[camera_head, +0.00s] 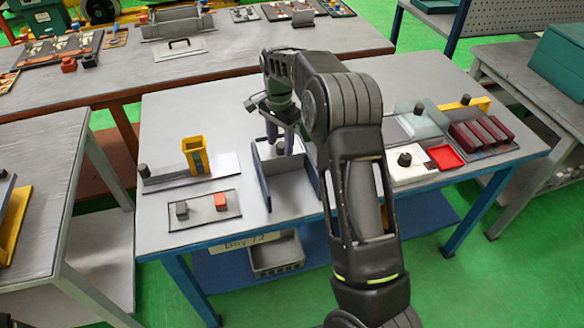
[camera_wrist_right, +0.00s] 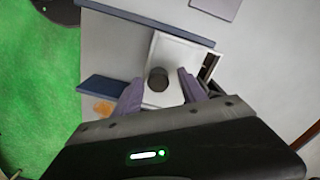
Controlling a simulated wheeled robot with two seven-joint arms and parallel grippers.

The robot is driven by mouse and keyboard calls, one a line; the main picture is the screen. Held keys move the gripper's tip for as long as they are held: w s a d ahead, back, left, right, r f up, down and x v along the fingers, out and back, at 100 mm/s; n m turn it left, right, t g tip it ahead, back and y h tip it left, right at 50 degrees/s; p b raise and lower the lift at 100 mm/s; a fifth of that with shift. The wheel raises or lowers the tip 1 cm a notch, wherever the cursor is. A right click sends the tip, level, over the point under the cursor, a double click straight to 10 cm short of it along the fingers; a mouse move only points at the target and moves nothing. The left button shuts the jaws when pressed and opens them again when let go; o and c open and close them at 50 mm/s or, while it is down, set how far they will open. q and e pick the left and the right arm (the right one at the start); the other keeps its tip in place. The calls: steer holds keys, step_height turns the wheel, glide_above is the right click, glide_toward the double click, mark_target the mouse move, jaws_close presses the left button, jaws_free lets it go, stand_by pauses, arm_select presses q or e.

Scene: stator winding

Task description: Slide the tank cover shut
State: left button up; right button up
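The tank (camera_head: 263,180) is a grey open box with dark blue side walls near the middle of the table. Its blue walls (camera_wrist_right: 150,22) also show in the wrist view. The cover appears to be the pale plate (camera_wrist_right: 176,52) with a black round knob (camera_wrist_right: 158,79), lying between the blue walls. A dark opening shows beside the plate. My right gripper (camera_head: 281,138) is over the back part of the tank, pointing down. In the wrist view, its purple-grey fingers (camera_wrist_right: 160,92) stand apart on either side of the knob, with gaps showing. My left gripper is not in view.
Left of the tank are a yellow holder (camera_head: 194,155) and a plate with two small blocks (camera_head: 205,209). To the right are a red tray (camera_head: 445,157), a white knobbed plate (camera_head: 408,174) and dark red blocks (camera_head: 481,133). My right arm hides some table.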

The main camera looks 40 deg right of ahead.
mark_target(281, 144)
step_height(281, 144, up, 2)
steer(key=shift+r+p, duration=0.2)
steer(key=shift+p, duration=0.35)
steer(key=shift+d+r, duration=0.1)
steer(key=shift+r, duration=1)
